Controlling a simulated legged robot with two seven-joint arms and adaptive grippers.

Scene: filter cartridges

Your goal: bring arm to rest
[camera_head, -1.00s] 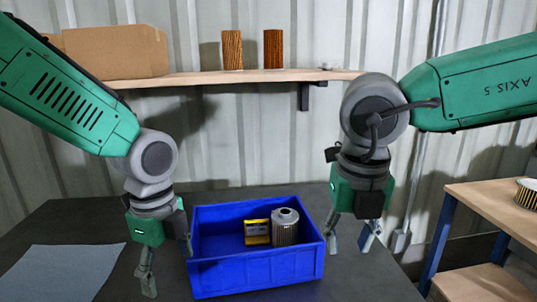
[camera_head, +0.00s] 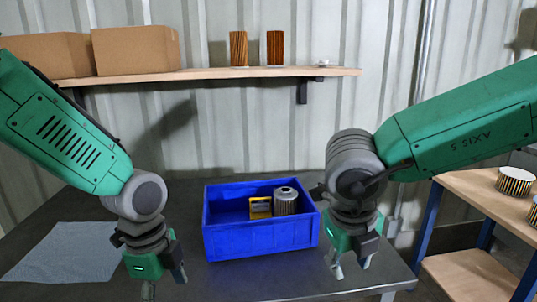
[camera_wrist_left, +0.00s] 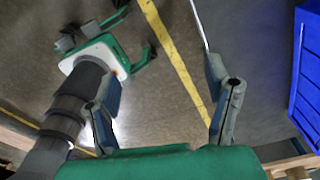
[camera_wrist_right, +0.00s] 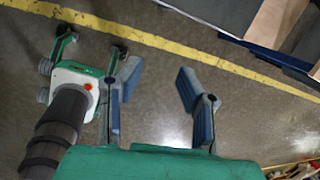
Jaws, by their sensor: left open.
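My right gripper (camera_head: 347,268) hangs near the table's front right edge, right of the blue crate (camera_head: 262,240). In the right wrist view its two fingers (camera_wrist_right: 154,97) are spread with nothing between them. My left gripper (camera_head: 165,286) hangs left of the crate, near the table's front. In the left wrist view its fingers (camera_wrist_left: 168,108) are apart and empty, with the floor beyond. In the crate stand a metal filter cartridge (camera_head: 285,203) and a yellow box (camera_head: 260,208). The crate's side also shows in the left wrist view (camera_wrist_left: 308,75).
A grey mat (camera_head: 68,252) lies on the dark table (camera_head: 185,215) at the left. A shelf (camera_head: 210,74) at the back carries cardboard boxes (camera_head: 136,50) and two brown cartridges (camera_head: 238,48). A wooden side table (camera_head: 470,188) with pleated filters (camera_head: 515,181) stands at the right.

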